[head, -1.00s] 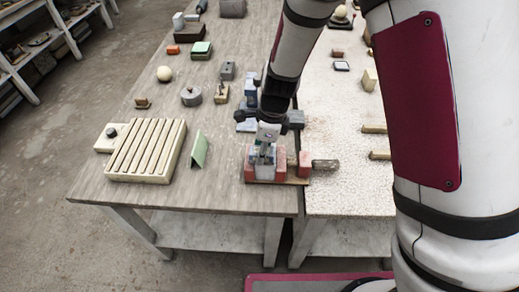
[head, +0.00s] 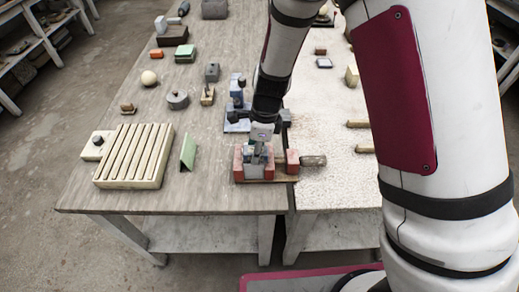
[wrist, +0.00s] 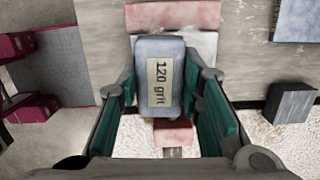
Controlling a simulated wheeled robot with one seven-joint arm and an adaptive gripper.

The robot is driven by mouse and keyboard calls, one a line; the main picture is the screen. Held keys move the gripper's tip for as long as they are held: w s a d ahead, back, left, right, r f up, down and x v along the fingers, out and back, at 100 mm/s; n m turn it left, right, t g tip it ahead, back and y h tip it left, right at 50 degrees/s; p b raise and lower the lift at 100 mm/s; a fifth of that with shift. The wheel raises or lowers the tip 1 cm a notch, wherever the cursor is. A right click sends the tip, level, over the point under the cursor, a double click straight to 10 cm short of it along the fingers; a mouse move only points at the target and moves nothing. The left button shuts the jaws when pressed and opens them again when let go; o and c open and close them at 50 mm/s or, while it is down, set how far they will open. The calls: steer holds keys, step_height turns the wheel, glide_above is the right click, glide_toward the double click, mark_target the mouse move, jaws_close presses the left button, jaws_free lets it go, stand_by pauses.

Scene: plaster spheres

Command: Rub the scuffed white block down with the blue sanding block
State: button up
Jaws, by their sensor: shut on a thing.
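My gripper (head: 258,150) is low over the red-jawed vise (head: 239,165) near the front right of the grey table. In the wrist view, my gripper's teal fingers (wrist: 165,105) are shut on the blue sanding block (wrist: 150,60), whose label reads "120 grit". The scuffed white block (wrist: 200,48) shows as a pale strip beside the sanding block, between the vise's red jaws. Most of its top is hidden under the sanding block and fingers. I cannot tell whether the two blocks touch.
A ribbed cream rack (head: 135,155) and a green wedge (head: 188,151) stand left of the vise. A blue tool (head: 238,90) and a dark block (wrist: 291,102) are close by. The vise handle (head: 313,161) juts right over the speckled white table. Bare tabletop lies left of the vise.

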steer(key=shift+w+a, duration=0.1)
steer(key=shift+a, duration=1.35)
steer(key=shift+d+r+p, duration=0.1)
steer(key=shift+d+p, duration=0.05)
steer(key=shift+p, duration=0.15)
steer(key=shift+d+r+p, duration=0.45)
steer(key=shift+d+r, duration=0.25)
steer(key=shift+d, duration=0.3)
steer(key=shift+r+p, duration=0.6)
steer(key=shift+r, duration=0.6)
